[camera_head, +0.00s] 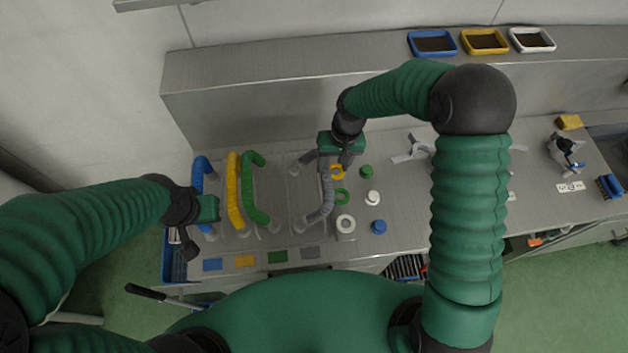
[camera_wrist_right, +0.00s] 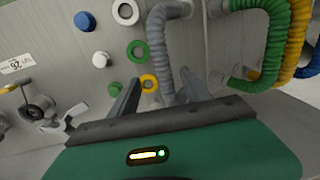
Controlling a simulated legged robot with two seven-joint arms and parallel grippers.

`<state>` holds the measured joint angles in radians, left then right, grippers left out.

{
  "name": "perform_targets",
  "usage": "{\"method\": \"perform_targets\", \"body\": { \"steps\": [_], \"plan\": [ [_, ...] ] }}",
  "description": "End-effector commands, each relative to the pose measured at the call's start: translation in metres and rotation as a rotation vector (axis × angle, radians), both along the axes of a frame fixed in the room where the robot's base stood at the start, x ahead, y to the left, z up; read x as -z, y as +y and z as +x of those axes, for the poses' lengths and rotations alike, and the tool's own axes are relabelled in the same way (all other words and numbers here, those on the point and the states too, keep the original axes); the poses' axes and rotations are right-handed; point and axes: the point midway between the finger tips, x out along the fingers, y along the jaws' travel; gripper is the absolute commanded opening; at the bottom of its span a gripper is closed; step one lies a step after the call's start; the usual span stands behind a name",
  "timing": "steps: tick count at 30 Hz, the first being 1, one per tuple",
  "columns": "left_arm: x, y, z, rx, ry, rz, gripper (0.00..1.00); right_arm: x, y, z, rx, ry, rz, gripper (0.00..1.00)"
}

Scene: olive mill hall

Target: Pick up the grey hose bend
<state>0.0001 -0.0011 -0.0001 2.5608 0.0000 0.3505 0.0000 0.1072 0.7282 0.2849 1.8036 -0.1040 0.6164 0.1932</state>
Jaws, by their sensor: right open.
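The grey hose bend (camera_head: 326,197) stands on the steel bench in the head view, to the right of the green hose. In the right wrist view the grey hose bend (camera_wrist_right: 158,40) runs down to between the fingers. My right gripper (camera_head: 344,164) is over its far part; in the right wrist view the right gripper (camera_wrist_right: 160,95) is open, one finger on each side of the hose. I cannot tell whether the fingers touch it. My left gripper (camera_head: 208,222) is at the bench's left end near the blue hose; its jaws are not clear.
Blue (camera_head: 201,180), yellow (camera_head: 234,190) and green (camera_head: 252,188) hoses stand left of the grey one. Yellow (camera_head: 337,171) and green (camera_head: 341,196) rings and several caps lie close on its right. Coloured labels line the front edge. A valve (camera_head: 566,152) stands far right.

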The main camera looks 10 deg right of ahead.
Motion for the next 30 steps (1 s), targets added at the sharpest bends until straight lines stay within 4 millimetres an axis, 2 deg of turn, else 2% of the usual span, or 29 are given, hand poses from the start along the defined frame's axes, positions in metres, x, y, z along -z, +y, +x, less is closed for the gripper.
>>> {"method": "perform_targets", "body": {
  "steps": [3,6,11,15,18,21,26,30],
  "plan": [
    [-0.01,0.0,0.0,0.0,0.0,0.0,0.0,0.031,0.002,0.002,0.0,0.008,0.002,0.56],
    [-0.013,0.0,0.0,0.0,0.0,0.0,0.0,0.048,0.003,0.004,0.001,0.006,0.003,0.56],
    [-0.021,0.0,0.0,0.0,0.0,0.0,0.0,0.061,0.006,0.003,0.0,0.005,0.004,0.56],
    [-0.039,0.0,0.0,0.0,-0.001,0.0,0.0,0.081,0.016,0.0,-0.001,0.005,0.003,0.56],
    [-0.041,0.0,0.0,0.0,-0.001,0.0,0.0,0.098,0.018,0.001,0.001,0.002,0.002,0.56],
    [-0.041,0.0,0.0,0.0,0.0,0.0,0.0,0.106,0.018,0.002,0.001,0.001,0.002,0.56],
    [-0.04,0.0,0.0,0.0,0.0,0.0,0.0,0.107,0.019,0.003,0.001,0.001,0.002,0.56],
    [-0.04,0.0,0.0,0.0,0.0,0.0,0.0,0.107,0.018,0.003,0.001,0.001,0.002,0.37]
  ]
}}
